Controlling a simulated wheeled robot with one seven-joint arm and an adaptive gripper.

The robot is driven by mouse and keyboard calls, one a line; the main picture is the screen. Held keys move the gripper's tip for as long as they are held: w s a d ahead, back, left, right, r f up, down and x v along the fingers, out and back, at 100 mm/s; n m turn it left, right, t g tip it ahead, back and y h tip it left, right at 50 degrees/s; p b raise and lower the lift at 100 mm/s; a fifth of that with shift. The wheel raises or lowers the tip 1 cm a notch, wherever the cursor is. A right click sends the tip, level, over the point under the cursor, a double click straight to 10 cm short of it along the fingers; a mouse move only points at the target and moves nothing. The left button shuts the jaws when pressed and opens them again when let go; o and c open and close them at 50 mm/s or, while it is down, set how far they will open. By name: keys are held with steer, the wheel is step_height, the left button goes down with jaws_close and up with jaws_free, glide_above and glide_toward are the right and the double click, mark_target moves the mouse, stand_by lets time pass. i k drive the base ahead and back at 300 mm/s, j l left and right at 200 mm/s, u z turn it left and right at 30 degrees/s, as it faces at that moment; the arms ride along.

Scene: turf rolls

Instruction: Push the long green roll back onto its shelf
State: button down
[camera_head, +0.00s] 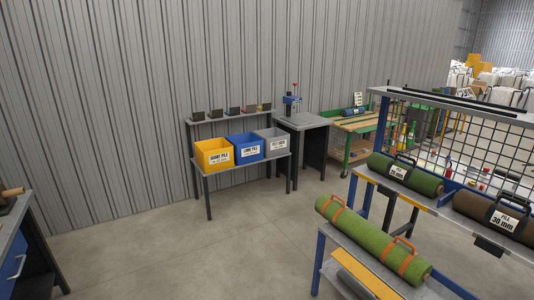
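The long green roll (370,240) has orange straps and two orange handles. It lies on the lower grey shelf (345,256) of the rack at the lower right, slanting from upper left to lower right. Its far left end reaches about the shelf's end above a blue post, and its near right end lies close to the shelf's right part. How far it overhangs cannot be told. My gripper is not in view.
A shorter green roll (404,178) and a brown roll (490,215) lie on the higher shelf beside a black mesh panel (460,140). Yellow (213,155), blue and grey bins stand on a table by the wall. The concrete floor (200,245) in the middle is clear.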

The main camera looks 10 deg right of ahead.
mark_target(408, 265)
steer(key=i+u, duration=0.15)
steer(key=i, duration=0.5)
steer(key=i+l+u, duration=0.1)
steer(key=i, duration=0.55)
steer(key=i+l+u, duration=0.15)
steer(key=i, duration=0.45)
steer(key=i+z, duration=0.3)
steer(key=i+j+z, duration=0.25)
steer(key=i, duration=0.25)
steer(key=i+l+z, duration=0.2)
steer(key=i+z, duration=0.25)
steer(key=i+l+z, duration=0.1)
steer(key=i+z, duration=0.2)
steer(key=z, duration=0.15)
